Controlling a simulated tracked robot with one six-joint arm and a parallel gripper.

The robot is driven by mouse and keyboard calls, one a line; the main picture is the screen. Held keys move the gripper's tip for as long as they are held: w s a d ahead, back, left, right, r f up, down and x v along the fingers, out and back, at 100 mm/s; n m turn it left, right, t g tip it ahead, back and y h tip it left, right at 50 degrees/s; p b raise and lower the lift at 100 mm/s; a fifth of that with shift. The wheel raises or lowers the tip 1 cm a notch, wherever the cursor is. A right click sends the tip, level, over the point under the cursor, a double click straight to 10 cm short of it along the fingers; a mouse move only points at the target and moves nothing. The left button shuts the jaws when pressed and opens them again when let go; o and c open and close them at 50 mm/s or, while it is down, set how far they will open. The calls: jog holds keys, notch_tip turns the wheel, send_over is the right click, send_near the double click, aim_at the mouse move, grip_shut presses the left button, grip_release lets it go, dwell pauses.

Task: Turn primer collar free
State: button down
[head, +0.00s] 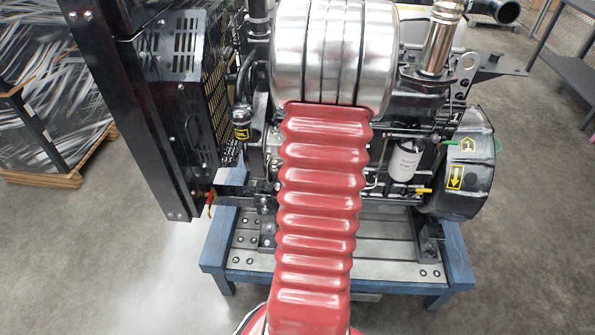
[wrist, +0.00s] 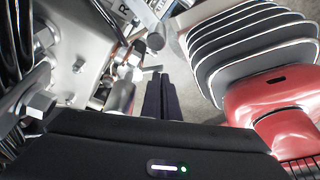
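In the wrist view, the two dark fingers of my gripper (wrist: 160,76) lie side by side with almost no gap. A pale metal cylinder (wrist: 121,95) stands just left of the fingers. A dark round knob-like end (wrist: 155,41) shows just beyond the tips. I cannot tell which part is the primer collar. In the head view, my red arm hides my gripper and the middle of the diesel engine (head: 440,105).
The engine sits on a blue-framed stand (head: 458,262). A white filter (head: 404,160), a black housing with yellow arrow labels (head: 475,165) and a perforated guard (head: 185,40) surround the arm. In the wrist view, a bolted metal plate (wrist: 75,65) is close on the left.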

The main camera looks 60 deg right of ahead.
jog(key=v, duration=1.3)
jog(key=shift+d+r, duration=0.15)
jog(key=shift+r, duration=0.15)
jog(key=shift+s, duration=0.1)
jog(key=w+a+r+m+h, duration=0.15)
jog(key=w+a, duration=0.35)
jog(key=a, duration=0.5)
jog(key=w+a+r+m+h, duration=0.1)
jog(key=w+a+r+m, duration=0.3)
jog(key=a, duration=0.7)
jog(key=s+a+f+m+t, duration=0.1)
jog(key=a+m, duration=0.1)
jog(key=a, duration=0.9)
jog(key=s+a+f+m+t, duration=0.1)
jog(key=a+m+t, duration=0.1)
jog(key=a, duration=0.8)
jog(key=shift+a+m+h, duration=0.35)
jog(key=shift+a+m, duration=0.05)
jog(key=shift+m, duration=0.25)
jog(key=shift+s+f, duration=0.15)
